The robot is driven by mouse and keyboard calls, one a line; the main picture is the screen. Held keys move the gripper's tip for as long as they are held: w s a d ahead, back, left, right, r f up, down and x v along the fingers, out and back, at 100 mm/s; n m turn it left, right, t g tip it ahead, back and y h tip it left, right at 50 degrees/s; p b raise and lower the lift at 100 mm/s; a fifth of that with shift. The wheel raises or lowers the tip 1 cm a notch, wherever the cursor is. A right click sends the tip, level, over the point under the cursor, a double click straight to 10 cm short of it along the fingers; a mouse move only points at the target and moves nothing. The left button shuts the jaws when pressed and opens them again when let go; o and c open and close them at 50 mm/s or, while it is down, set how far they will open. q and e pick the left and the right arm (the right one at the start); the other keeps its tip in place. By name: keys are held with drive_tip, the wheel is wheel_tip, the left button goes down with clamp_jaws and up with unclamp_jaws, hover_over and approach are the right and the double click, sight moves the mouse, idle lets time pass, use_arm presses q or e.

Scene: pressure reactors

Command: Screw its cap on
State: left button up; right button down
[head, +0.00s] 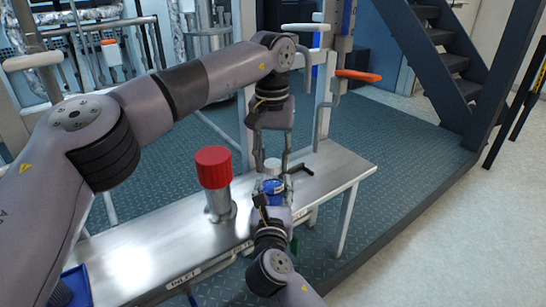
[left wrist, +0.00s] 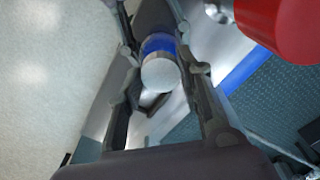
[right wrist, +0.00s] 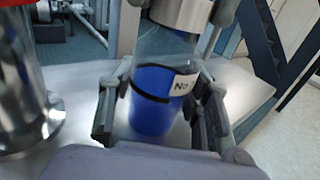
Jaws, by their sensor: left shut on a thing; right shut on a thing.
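A clear jar with blue contents and a white label (right wrist: 150,95) stands upright between the fingers of my right gripper (right wrist: 160,115), which is shut on it. The jar also shows in the head view (head: 272,186). A pale metallic cap (right wrist: 182,12) sits at the jar's mouth; its round top faces the left wrist view (left wrist: 161,75). My left gripper (head: 271,168) reaches down from above, shut on the cap with a finger on either side. Whether the thread is engaged cannot be told.
The metal bench (head: 135,262) lies beneath. A steel cylinder with a red top (head: 213,167) stands close left of the jar. A dark handle (head: 299,169) is just right of the jar. The bench's right end is clear.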

use_arm(q)
drive_tip(key=m, duration=0.3)
drive_tip(key=o, duration=0.8)
drive_tip(key=shift+c, duration=0.2)
drive_tip(key=shift+r, duration=2.25)
drive_tip(key=shift+c, duration=0.3)
